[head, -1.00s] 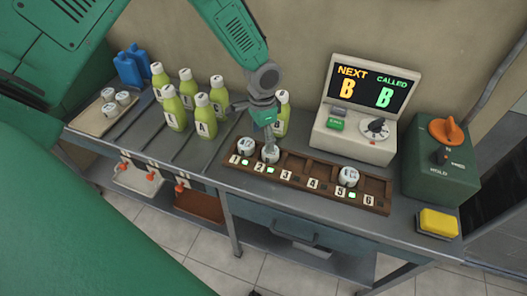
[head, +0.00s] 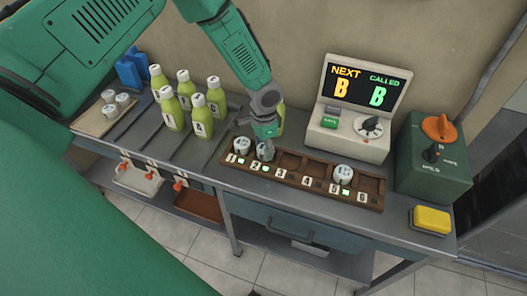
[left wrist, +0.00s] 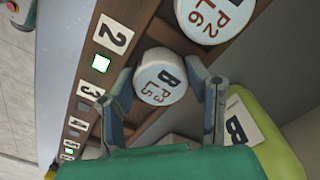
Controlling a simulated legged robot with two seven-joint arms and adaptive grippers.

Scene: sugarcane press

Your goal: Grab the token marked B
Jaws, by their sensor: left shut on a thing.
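A white round token marked B (left wrist: 160,82) sits between the two fingers of my left gripper (left wrist: 165,95) in the left wrist view. Smaller print, P3 L5, shows on its top. The gripper is shut on it. In the head view my left gripper (head: 265,152) reaches down to this token at slot 2 of the brown wooden rack (head: 290,164) and partly hides it. Another white token (head: 242,146) stands in slot 1; in the left wrist view its print P2 L6 (left wrist: 210,15) shows. A third token (head: 343,174) stands near slot 5. My right gripper is not in view.
The call display (head: 365,90) reads NEXT B and CALLED B. A green box with knobs (head: 420,170) and a yellow sponge (head: 432,220) are at right. Green bottles (head: 202,128) stand left; one (head: 280,120) is close behind my gripper. A tray of tokens (head: 95,125) is far left.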

